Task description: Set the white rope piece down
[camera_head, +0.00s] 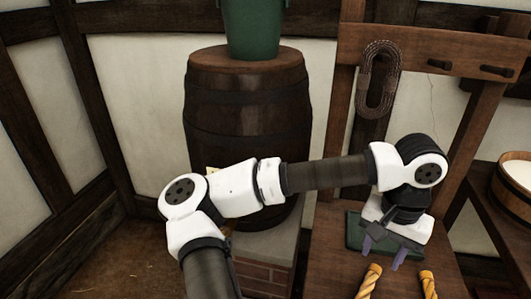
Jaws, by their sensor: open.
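My gripper (384,254) points down over the wooden bench (335,275), above or just in front of a dark green pad (355,231). Its two fingers are apart and I see nothing between them. I cannot make out a white rope piece; my wrist and hand cover part of the pad and bench. Two golden-yellow twisted rope pieces lie on the bench near the bottom edge, one at the left (368,282) and one at the right (428,285), both apart from the fingers.
A rope coil (364,85) hangs on the wooden frame behind the bench, beside two pegs (438,64). A dark barrel (247,110) bearing a green bucket (253,25) stands on a brick base at the left. A wooden tub (507,203) stands at the right.

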